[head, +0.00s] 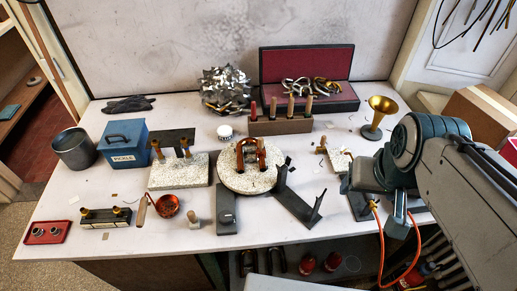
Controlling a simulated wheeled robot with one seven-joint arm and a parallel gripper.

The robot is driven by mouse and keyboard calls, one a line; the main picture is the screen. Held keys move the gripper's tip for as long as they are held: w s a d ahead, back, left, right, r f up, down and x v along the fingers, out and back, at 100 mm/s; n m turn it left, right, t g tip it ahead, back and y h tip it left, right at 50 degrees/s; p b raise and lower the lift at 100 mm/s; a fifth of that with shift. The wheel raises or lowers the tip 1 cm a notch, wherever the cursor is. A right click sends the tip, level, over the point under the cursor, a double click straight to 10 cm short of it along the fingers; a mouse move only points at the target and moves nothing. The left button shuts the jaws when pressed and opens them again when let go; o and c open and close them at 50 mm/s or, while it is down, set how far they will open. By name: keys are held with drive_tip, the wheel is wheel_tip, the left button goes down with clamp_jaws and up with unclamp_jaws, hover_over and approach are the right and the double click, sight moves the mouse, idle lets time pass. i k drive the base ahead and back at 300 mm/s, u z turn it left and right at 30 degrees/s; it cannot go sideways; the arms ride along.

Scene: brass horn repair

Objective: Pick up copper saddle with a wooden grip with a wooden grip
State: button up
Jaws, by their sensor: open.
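A copper arch (251,154), saddle-shaped, stands on a round speckled slab near the middle of the table. A round copper pan-like piece (167,205) lies front left with a wooden grip (142,212) beside it, seemingly joined to it. I cannot tell for certain which of these is the copper saddle.
A round speckled slab (232,183) carries the arch, with dark metal brackets (300,205) at its front right. A rack of wooden-handled tools (281,126) stands behind. A brass bell (380,115) is near my arm. The front left holds a red tray (48,232).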

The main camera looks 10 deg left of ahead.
sight(260, 151)
drive_tip(key=k, duration=1.25)
drive_tip(key=u, duration=0.95)
drive_tip(key=i, duration=1.4)
drive_tip(key=z, duration=0.4)
